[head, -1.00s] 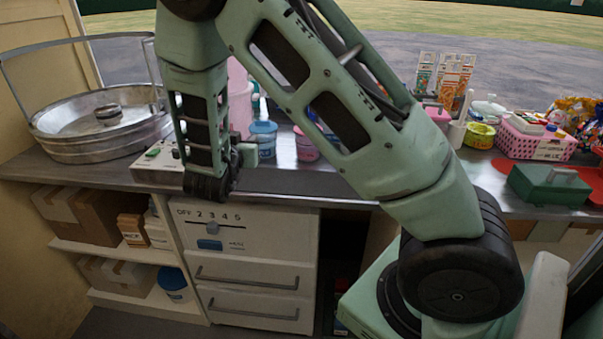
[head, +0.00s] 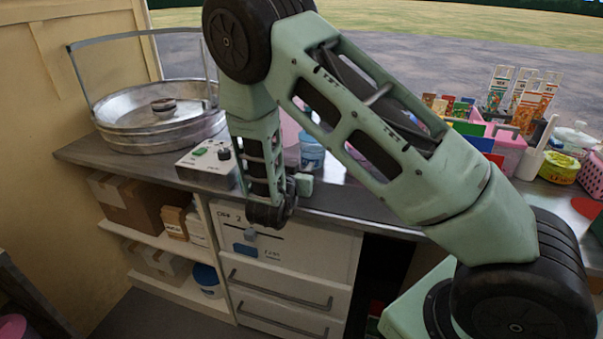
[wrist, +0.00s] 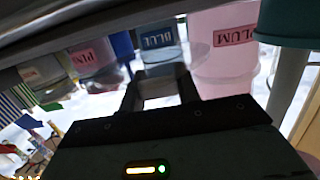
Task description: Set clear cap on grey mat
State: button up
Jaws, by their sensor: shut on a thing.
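My gripper (wrist: 158,82) shows in the wrist view with its dark fingers a small gap apart, closed around a pale, see-through piece (wrist: 160,89). This looks like the clear cap, but its outline is hard to make out. In the head view my arm hides the fingertips; the hand hangs at the front edge of the counter, and the cap cannot be seen there. I cannot pick out a grey mat in either view.
The counter (head: 345,200) carries a round metal basin (head: 160,125) and a white control box (head: 208,165) at left. Behind the gripper stand a blue-labelled tub (wrist: 160,45) and a pink PLUM tub (wrist: 228,60). A pink basket (head: 594,175) is at right.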

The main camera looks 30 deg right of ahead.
jog(key=shift+f, duration=0.75)
jog(key=shift+f, duration=0.2)
jog(key=o, duration=1)
jog(key=shift+r, duration=0.1)
jog(key=shift+c, duration=0.2)
jog(key=shift+r, duration=0.1)
